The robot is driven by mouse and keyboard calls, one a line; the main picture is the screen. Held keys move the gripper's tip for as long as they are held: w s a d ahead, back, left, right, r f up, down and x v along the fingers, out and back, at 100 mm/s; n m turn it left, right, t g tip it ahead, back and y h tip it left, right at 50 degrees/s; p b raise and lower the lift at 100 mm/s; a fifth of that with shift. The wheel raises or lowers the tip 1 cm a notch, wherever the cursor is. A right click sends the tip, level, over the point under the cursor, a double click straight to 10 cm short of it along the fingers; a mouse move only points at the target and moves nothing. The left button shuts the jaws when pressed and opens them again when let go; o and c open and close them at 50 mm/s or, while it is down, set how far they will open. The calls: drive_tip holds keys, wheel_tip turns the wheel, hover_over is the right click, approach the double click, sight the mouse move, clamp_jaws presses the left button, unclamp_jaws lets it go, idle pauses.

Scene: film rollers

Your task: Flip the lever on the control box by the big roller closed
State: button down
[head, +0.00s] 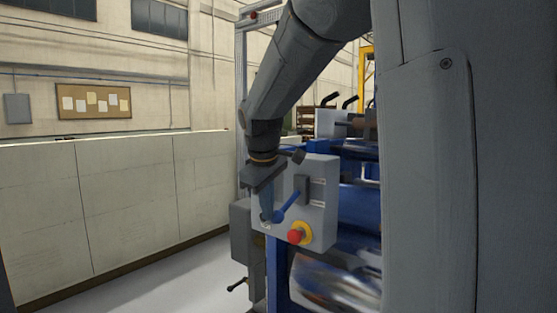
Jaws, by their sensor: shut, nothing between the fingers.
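The grey control box (318,225) stands at the middle of the head view, on a blue machine frame. A blue lever (288,206) shows on its front, slanting down to the left from a dark mount. My gripper (266,218) points down in front of the box's left part, just left of the lever's lower end. Its fingers are shut and hold nothing. I cannot tell whether they touch the lever. My gripper and wrist hide part of the box's left side. A shiny big roller (335,285) shows below the box, blurred.
A red stop button (296,237) on a yellow ring sits low on the box, close right of the lever. A grey case (240,240) with a dark handle is at lower left. A pale low wall (110,205) runs along the left, with open floor before it.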

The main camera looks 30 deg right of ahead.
idle(0.4)
drive_tip(key=s+a+r, duration=0.4)
drive_tip(key=a+r, duration=0.4)
drive_tip(key=r, duration=0.2)
drive_tip(key=shift+s+a+p, duration=0.15)
drive_tip(key=shift+s+p, duration=0.15)
drive_tip(key=shift+p, duration=0.15)
